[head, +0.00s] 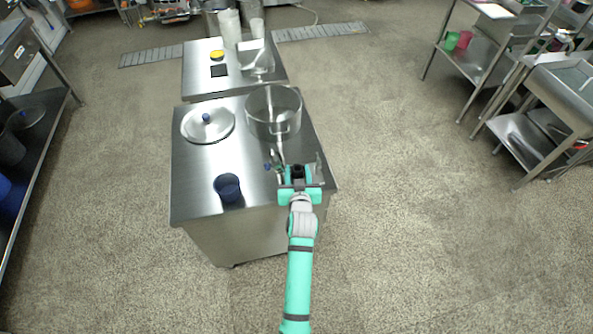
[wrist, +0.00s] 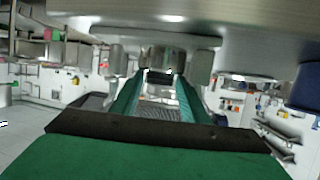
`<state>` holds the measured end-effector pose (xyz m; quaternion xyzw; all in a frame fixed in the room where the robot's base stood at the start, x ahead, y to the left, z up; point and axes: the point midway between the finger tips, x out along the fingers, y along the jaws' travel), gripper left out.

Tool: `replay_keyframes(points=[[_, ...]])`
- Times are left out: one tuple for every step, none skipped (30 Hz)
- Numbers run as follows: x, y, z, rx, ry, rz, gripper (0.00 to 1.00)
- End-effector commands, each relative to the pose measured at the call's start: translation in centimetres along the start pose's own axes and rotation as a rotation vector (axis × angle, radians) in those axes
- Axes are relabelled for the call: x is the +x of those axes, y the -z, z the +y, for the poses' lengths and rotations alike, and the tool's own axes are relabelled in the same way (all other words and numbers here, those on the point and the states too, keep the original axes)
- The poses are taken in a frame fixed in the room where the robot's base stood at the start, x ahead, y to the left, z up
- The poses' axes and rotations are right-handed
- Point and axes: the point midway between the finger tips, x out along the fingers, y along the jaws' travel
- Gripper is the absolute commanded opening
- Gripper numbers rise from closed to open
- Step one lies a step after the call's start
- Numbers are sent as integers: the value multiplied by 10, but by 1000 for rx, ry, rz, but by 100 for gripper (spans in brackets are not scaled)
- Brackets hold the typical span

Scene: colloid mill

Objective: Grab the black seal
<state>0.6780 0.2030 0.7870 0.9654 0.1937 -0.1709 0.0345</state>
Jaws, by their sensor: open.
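My gripper (head: 298,174) is at the front right of the near steel table, beside the large steel pot (head: 274,128), with its jaws open. In the wrist view its two green fingers (wrist: 158,95) reach forward on either side of a grey metal part (wrist: 162,57). I cannot tell whether they touch it. A small flat black square (head: 219,70) lies on the far steel table, in front of a yellow round thing. I cannot tell whether it is the black seal. No black seal shows clearly between the fingers.
A steel lid with a blue knob (head: 207,125) and a dark blue cup (head: 228,187) stand on the near table (head: 190,196). Steel shelving lines both sides. The floor (head: 400,230) to the right is clear.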

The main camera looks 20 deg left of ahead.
Motion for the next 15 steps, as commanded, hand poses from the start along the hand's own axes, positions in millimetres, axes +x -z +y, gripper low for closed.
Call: replay_keyframes(points=[[0, 0, 0, 0, -1, 0, 41], [0, 0, 1, 0, -1, 0, 41], [0, 0, 1, 0, -1, 0, 34], [0, 0, 0, 1, -1, 0, 27], [0, 0, 0, 0, 0, 0, 20], [0, 0, 0, 0, 0, 0, 10], [0, 0, 0, 0, 0, 0, 10], [0, 0, -1, 0, 1, 0, 10], [0, 0, -1, 0, 2, 0, 10], [0, 0, -2, -1, 2, 0, 10], [0, 0, -2, -1, 3, 0, 10], [0, 0, -3, -1, 4, 0, 10], [0, 0, -3, -1, 4, 0, 10], [0, 1, -3, -1, 4, 0, 10], [0, 2, -3, -2, 5, 1, 10]])
